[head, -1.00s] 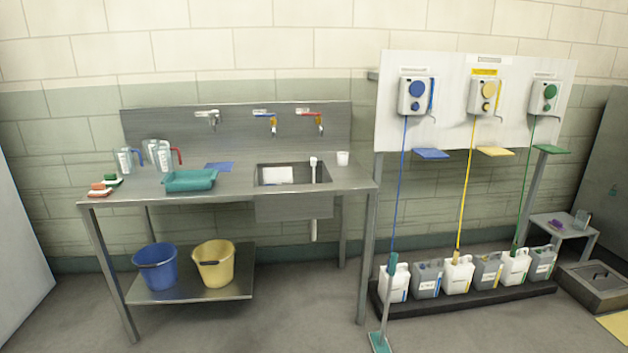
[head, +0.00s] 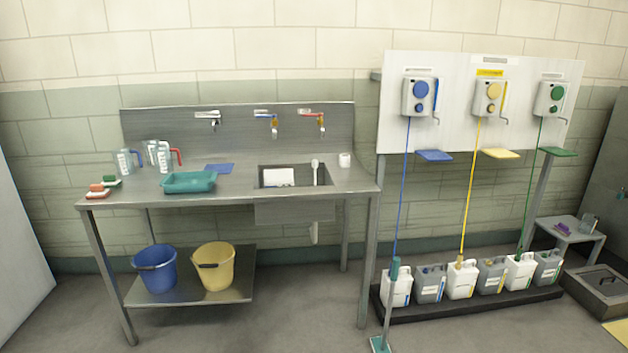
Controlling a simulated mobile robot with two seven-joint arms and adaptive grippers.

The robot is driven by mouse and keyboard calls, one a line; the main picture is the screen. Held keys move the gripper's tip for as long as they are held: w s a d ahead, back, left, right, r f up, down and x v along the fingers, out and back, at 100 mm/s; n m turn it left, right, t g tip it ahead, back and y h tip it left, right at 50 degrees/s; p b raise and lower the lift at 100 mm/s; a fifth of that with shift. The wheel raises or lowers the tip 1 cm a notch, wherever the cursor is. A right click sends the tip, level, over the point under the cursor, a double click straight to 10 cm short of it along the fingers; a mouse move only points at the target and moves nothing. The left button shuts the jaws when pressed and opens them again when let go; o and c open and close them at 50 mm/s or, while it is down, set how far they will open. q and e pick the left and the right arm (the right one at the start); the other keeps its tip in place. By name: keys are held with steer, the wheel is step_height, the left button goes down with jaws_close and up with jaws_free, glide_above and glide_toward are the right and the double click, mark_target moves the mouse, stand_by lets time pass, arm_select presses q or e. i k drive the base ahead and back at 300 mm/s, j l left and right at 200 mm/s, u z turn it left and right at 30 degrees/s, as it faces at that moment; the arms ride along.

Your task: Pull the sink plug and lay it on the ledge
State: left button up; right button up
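The sink (head: 265,183) is a dark rectangular basin set in the right part of the steel counter. A white upright piece (head: 315,170) with a rounded top stands at its right side; I cannot tell whether it is the plug's handle or a standpipe. A white sheet-like thing (head: 279,176) shows inside the basin. The basin floor is mostly hidden by the front rim. The steel ledge right of the sink (head: 355,183) carries a small white cup (head: 344,159). Neither of my grippers is in view.
A teal tray (head: 189,182), blue cloth (head: 218,168), clear jugs (head: 160,155) and brushes (head: 98,191) lie left of the sink. Taps (head: 273,121) hang above. Buckets (head: 155,268) stand on the lower shelf. The front floor is clear.

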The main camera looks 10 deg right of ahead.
mark_target(352, 179)
steer(key=i+l+u, duration=0.25)
steer(key=i+l, duration=0.5)
steer(key=l, duration=0.1)
